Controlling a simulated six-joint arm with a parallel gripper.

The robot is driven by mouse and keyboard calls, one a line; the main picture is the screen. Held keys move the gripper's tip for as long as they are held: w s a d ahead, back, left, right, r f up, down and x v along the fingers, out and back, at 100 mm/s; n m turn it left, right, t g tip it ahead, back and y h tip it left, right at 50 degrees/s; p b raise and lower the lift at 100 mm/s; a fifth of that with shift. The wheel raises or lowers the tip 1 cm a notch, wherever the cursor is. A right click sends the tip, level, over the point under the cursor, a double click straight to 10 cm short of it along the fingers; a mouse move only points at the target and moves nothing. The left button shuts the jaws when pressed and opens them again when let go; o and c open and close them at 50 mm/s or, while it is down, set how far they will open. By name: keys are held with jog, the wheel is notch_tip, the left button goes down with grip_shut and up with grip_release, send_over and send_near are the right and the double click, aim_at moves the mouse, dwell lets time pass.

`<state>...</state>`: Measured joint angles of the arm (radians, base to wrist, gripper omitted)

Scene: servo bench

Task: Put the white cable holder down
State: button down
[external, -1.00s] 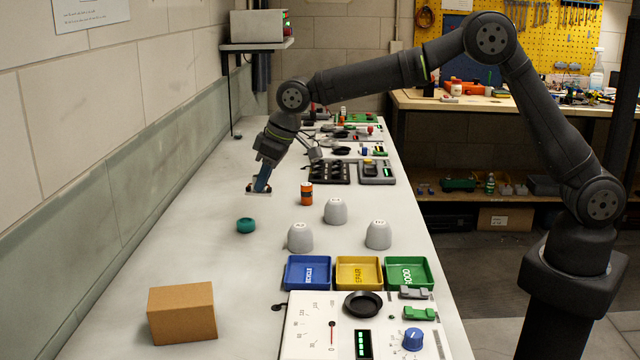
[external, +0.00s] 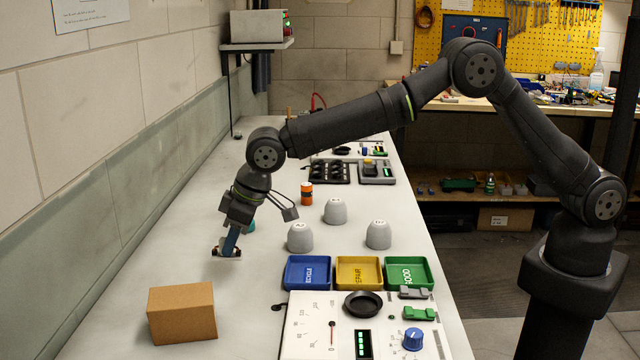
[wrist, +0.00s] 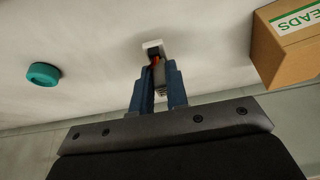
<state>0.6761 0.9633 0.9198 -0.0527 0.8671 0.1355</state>
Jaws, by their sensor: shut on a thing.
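My gripper (external: 229,240) is at the left part of the bench, pointing down, with its blue fingers shut on the white cable holder (external: 236,256). In the wrist view, my fingers (wrist: 158,90) close around the holder's middle, and its white end (wrist: 152,44) shows beyond the fingertips with an orange and grey part between them. Most of the holder is hidden by the fingers. I cannot tell whether it touches the bench or hangs just above it.
A cardboard box (external: 182,313) stands near my gripper, also in the wrist view (wrist: 285,60). A teal ring (wrist: 43,74) lies to the other side. White cups (external: 300,238) and coloured trays (external: 308,286) are to the right. Bare bench lies around the gripper.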

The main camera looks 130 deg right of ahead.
aim_at(234, 255)
jog(key=shift+f, duration=1.95)
jog(key=shift+f, duration=0.2)
jog(key=c, duration=1.4)
grip_release()
jog(key=shift+r, duration=0.15)
jog(key=v, duration=1.2)
jog(key=x, duration=1.2)
jog(key=shift+r, duration=1.5)
